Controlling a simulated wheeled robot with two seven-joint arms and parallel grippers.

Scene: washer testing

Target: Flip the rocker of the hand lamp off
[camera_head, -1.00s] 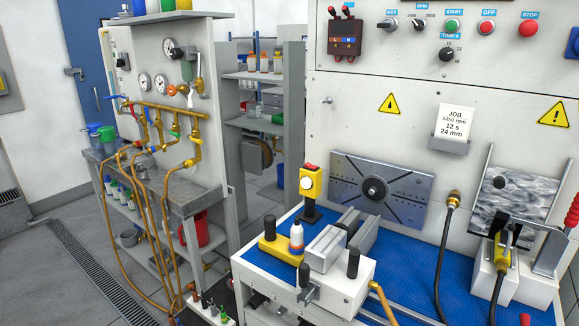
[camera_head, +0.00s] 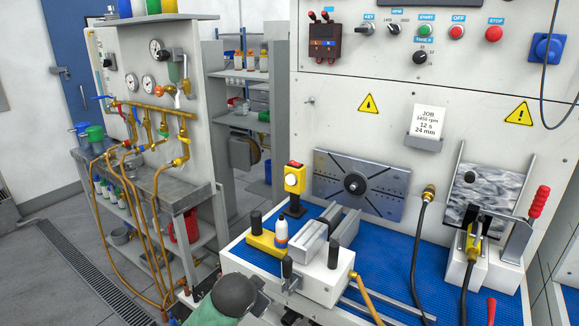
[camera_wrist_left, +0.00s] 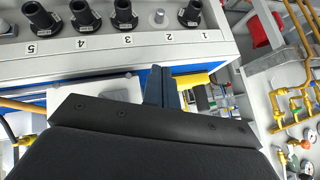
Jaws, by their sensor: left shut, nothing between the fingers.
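The hand lamp (camera_head: 295,180) looks like the yellow box with a round white face, standing on a black base at the back left of the blue bench mat. A small red piece on its top (camera_head: 295,164) looks like the rocker; I cannot tell its tilt. My left arm (camera_head: 233,294) comes in at the bottom, in front of the bench and apart from the lamp. In the left wrist view my left gripper's fingers (camera_wrist_left: 163,88) are together and empty. My right gripper is not in view.
A vice (camera_head: 322,240) stands right of the lamp, with upright black handles around it. Numbered black sockets (camera_wrist_left: 83,14) show in the wrist view. A clamp with a red handle (camera_head: 539,202) is at the right.

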